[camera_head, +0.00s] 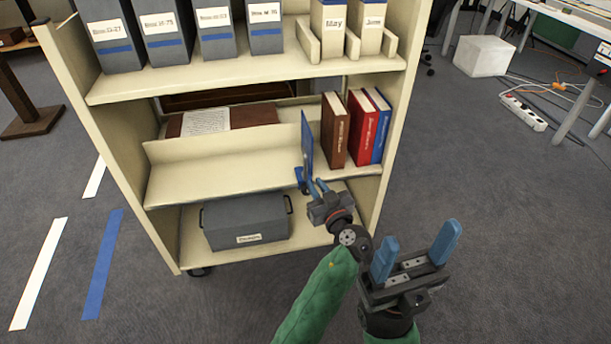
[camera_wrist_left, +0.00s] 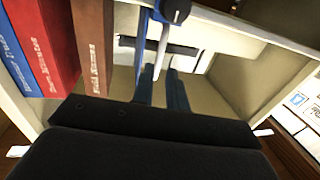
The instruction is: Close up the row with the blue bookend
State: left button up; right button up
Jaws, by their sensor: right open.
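The blue bookend (camera_head: 307,142) stands upright on the cart's middle shelf, left of a short row of books. The row has a brown book (camera_head: 335,130), a red book (camera_head: 362,128) and a blue book (camera_head: 381,124); a gap separates the bookend from the brown book. My left gripper (camera_head: 318,187) is at the bookend's near lower edge, its fingers close together. I cannot tell whether they grip the plate. The left wrist view shows the fingers (camera_wrist_left: 164,92), the brown book (camera_wrist_left: 94,45) and the red book (camera_wrist_left: 48,45). My right gripper (camera_head: 417,255) is open and empty, in front of the cart.
The cream cart's middle shelf (camera_head: 215,180) is clear left of the bookend; a dark flat item with a paper (camera_head: 207,121) lies behind. Grey boxes (camera_head: 163,32) stand above. A grey box (camera_head: 245,220) sits below. The cart's right side wall (camera_head: 393,120) bounds the books.

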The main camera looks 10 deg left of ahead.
aim_at(306, 170)
pick_arm(q)
jog(key=x, duration=0.8)
jog(key=shift+s, duration=0.1)
grip_shut()
